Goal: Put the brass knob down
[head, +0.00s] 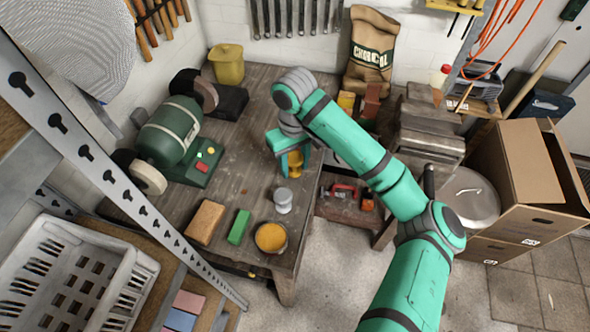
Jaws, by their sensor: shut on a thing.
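My gripper (292,158) is over the wooden workbench (240,170), right of its middle. It is shut on the brass knob (295,164), a small golden piece showing between and below the teal fingers. The upper part of the knob is hidden by the gripper. I cannot tell whether the knob touches the bench top or hangs just above it.
A silvery spool-shaped piece (283,200) stands just in front of my gripper. A yellow-topped round container (271,237), a green block (239,227) and a tan block (205,222) lie near the front edge. A bench grinder (168,132) stands left. Bare wood lies between.

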